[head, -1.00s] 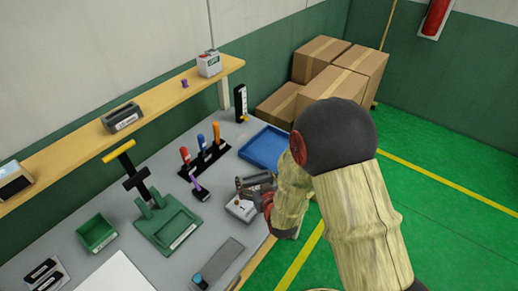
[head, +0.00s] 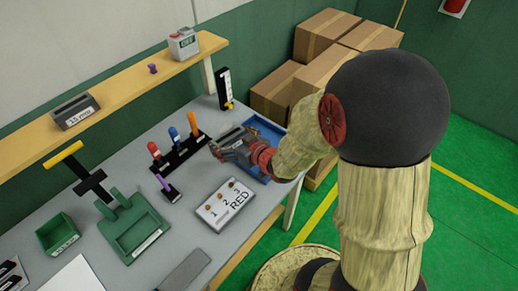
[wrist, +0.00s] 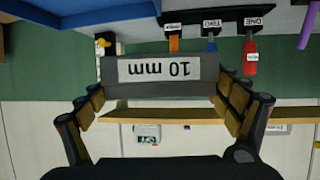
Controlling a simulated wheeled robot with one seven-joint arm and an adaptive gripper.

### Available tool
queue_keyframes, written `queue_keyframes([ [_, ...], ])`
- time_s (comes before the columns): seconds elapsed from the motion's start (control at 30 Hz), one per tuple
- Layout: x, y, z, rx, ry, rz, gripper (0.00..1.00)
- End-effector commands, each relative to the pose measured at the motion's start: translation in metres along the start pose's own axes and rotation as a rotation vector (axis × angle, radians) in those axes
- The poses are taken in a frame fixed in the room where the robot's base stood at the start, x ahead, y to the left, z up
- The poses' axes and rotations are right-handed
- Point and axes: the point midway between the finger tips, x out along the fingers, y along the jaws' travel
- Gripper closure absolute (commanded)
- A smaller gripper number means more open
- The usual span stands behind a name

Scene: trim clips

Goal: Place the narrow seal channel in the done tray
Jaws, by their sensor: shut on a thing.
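A dark grey block labelled "10 mm" (wrist: 160,72), which I take to be the narrow seal channel, is between the fingers of my gripper (wrist: 165,98) in the wrist view, its label upside down. In the head view my gripper (head: 232,148) holds it at the left side of the blue tray (head: 266,124), which I take to be the done tray. The arm hides part of the tray. The tray also shows at the top of the wrist view (wrist: 110,17). I cannot tell how high the block is above the tray or table.
A black rack (head: 183,153) with red, blue and orange-handled tools stands just left of my gripper. A black upright gauge (head: 224,88) is behind it. A "15 mm" block (head: 75,112) sits on the shelf (head: 130,92).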

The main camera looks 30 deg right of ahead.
Motion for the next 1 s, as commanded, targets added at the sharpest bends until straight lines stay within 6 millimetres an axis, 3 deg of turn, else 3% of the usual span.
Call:
queue_keyframes([
  [0.3,-0.067,0.009,0.008,-0.045,0.001,-0.108,0.39],
  [0.5,-0.083,0.009,0.016,-0.055,0.0,-0.135,0.39],
  [0.67,-0.071,0.025,0.023,-0.054,-0.002,-0.139,0.39],
  [1.0,-0.021,0.088,0.041,-0.055,-0.001,-0.141,0.39],
])
